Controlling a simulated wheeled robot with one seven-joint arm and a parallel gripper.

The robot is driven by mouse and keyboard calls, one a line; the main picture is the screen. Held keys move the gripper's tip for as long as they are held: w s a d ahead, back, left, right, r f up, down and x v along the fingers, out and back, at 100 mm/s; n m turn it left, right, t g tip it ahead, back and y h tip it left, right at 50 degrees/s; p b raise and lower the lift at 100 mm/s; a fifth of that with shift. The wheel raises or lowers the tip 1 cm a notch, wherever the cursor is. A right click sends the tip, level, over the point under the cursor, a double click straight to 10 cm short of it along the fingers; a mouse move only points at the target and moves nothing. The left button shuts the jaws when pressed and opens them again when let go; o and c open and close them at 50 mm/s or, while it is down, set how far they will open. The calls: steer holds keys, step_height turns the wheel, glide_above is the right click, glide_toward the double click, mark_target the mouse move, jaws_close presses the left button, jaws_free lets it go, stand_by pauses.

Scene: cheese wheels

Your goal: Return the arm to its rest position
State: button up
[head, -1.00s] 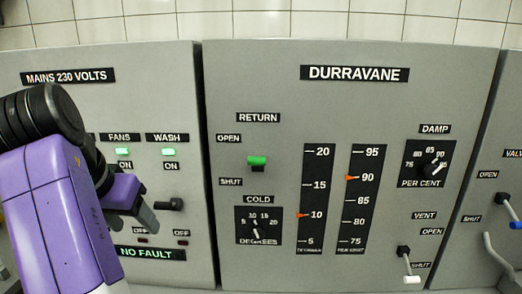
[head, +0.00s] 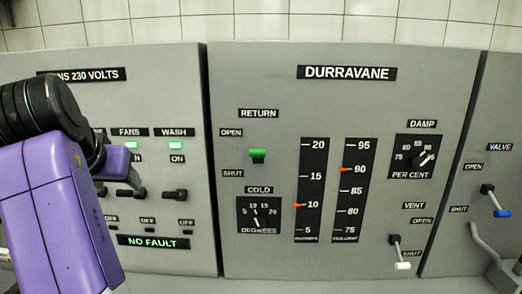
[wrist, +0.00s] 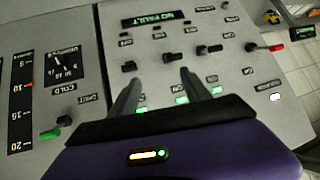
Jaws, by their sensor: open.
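My purple arm (head: 60,210) fills the left side of the head view, in front of the mains panel (head: 150,90). My gripper (wrist: 158,78) is open in the wrist view, its two dark fingers apart with nothing between them. The fingers point at the mains panel, which shows upside down there. In the head view the gripper is mostly hidden behind the arm, and its fingertips cannot be made out clearly. A gap to the panel's dark switches is hard to judge.
The DURRAVANE panel (head: 340,110) stands to the right. It has a green-tipped RETURN lever (head: 258,153), a DAMP dial (head: 418,157) and a white-tipped VENT lever (head: 402,265) near SHUT. A blue-tipped VALVE lever (head: 501,213) is further right. The FANS and WASH lamps (head: 174,132) glow green.

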steer(key=w+d+f+n+t+y+b, duration=0.1)
steer(key=d+f+n+t+y, duration=0.15)
steer(key=f, duration=0.35)
steer(key=w+d+f+n+t+y, duration=0.1)
steer(key=w+d+f+t+y, duration=0.15)
steer(key=d+f, duration=0.2)
steer(key=s+d+f+t+b, duration=0.1)
steer(key=s+d+f, duration=0.4)
steer(key=d+f, duration=0.15)
steer(key=s+d+f+t, duration=0.2)
steer(key=s+d+f, duration=0.35)
steer(key=d, duration=0.25)
steer(key=s+d+f+m+h+b, duration=0.1)
steer(key=s+d+f, duration=0.3)
steer(key=s+d, duration=0.4)
steer(key=s+d+f+m+g+h+b, duration=0.1)
steer(key=s+d+f+h, duration=0.3)
steer(key=s+d, duration=0.5)
steer(key=s+d+f+m+g+h+b, duration=0.1)
steer(key=s+d, duration=0.8)
steer(key=s, duration=1.1)
step_height(320, 180, down, 3)
steer(key=shift+f+m+h, duration=0.1)
steer(key=shift+m+h, duration=0.7)
steer(key=shift+m, duration=0.25)
steer(key=shift+d, duration=0.1)
